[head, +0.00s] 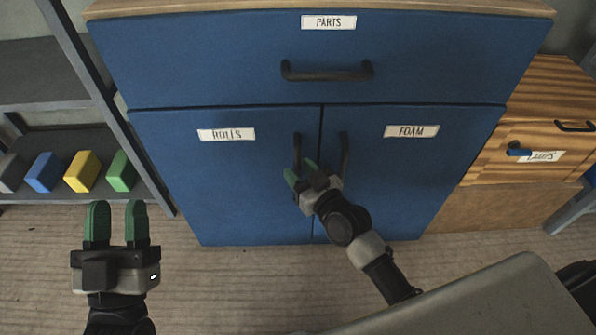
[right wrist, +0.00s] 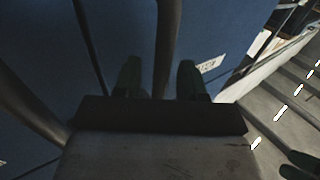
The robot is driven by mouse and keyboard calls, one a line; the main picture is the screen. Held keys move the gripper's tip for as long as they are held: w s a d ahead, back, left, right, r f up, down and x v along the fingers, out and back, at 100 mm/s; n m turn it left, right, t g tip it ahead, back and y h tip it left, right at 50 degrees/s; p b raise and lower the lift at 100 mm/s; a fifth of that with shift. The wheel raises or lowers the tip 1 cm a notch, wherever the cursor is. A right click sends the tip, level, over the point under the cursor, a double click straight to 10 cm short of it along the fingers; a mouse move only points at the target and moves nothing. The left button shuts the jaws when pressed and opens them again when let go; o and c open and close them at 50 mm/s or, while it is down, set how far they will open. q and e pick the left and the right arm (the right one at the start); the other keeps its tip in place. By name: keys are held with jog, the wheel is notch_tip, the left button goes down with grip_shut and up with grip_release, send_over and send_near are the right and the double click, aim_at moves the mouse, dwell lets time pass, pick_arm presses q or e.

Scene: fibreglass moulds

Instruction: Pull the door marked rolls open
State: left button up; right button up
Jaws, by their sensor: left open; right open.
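The door marked rolls (head: 220,180) is the left blue door of the cabinet and appears shut, flush with its neighbour. Its dark upright bar handle (head: 297,150) is near its right edge. My right gripper (head: 301,172), with green fingers, is at the lower part of this handle. In the right wrist view the handle (right wrist: 168,40) runs between the two open fingers (right wrist: 158,78); I cannot tell whether either finger touches it. The rolls label (right wrist: 211,64) shows beyond. My left gripper (head: 117,218) is open and empty, low at the left in front of the cabinet.
The foam door (head: 420,180) with its handle (head: 345,155) is close on the right of my right gripper. The parts drawer (head: 420,55) is above, shut. A shelf (head: 50,140) with several coloured blocks stands left. A wooden drawer unit (head: 490,140) stands right. Floor before the rolls door is partly clear.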

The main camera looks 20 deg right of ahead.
jog(key=shift+w+a, duration=0.1)
jog(key=shift+w, duration=0.3)
jog(key=shift+c, duration=0.5)
grip_shut()
jog(key=shift+s, duration=0.1)
